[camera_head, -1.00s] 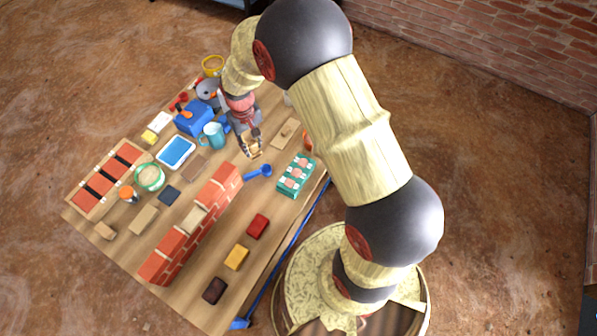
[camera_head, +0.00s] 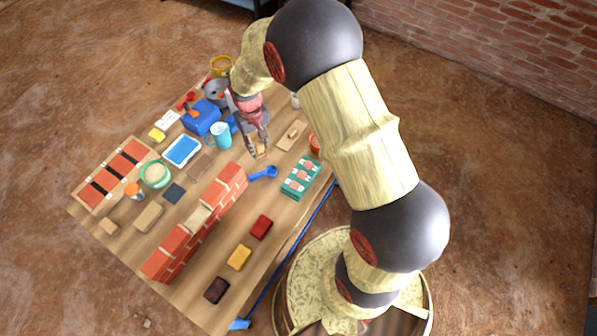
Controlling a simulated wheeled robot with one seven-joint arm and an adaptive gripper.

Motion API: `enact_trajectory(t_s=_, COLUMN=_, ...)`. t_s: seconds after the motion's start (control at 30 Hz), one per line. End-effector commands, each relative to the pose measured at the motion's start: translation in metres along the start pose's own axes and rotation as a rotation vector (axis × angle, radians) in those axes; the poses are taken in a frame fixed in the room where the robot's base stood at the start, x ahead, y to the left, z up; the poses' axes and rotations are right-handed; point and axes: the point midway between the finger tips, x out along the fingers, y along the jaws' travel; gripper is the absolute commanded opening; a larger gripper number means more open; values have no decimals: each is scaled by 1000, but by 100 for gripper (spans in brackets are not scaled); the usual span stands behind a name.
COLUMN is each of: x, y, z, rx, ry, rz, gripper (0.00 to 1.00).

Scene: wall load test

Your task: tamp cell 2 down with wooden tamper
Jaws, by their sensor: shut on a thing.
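My gripper (camera_head: 258,149) is at the middle of the table, shut on a small pale wooden piece (camera_head: 261,153), which looks like the wooden tamper. The fingers hide part of it, and I cannot tell whether it touches the tabletop. No cell is clearly labelled. A green box with several pale pink round spots (camera_head: 300,178) lies to the right of my gripper. A tray with red bricks and dark gaps (camera_head: 77,194) lies at the far left. I cannot tell which of these holds cell 2.
A brick wall (camera_head: 177,240) with one pale block crosses the front. A blue scoop (camera_head: 263,173) lies just below my gripper. A blue mug (camera_head: 220,135) and blue toolbox (camera_head: 200,117) stand left; a wooden board with a knob (camera_head: 291,136) lies right.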

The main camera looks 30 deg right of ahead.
Motion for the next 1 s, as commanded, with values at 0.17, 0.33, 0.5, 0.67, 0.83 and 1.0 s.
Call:
enact_trajectory(t_s=0.17, x=-8, y=21, z=6, rx=42, ry=-2, rz=0, gripper=0)
enact_trajectory(t_s=0.33, x=-4, y=64, z=42, rx=131, ry=-7, rz=0, gripper=0)
enact_trajectory(t_s=0.5, x=15, y=100, z=82, rx=157, ry=-7, rz=0, gripper=0)
enact_trajectory(t_s=0.67, x=37, y=112, z=102, rx=94, ry=-2, rz=1, gripper=0)
enact_trajectory(t_s=0.83, x=44, y=114, z=92, rx=17, ry=2, rz=2, gripper=0)
enact_trajectory(t_s=1.0, x=48, y=115, z=90, rx=-3, ry=2, rz=2, gripper=0)
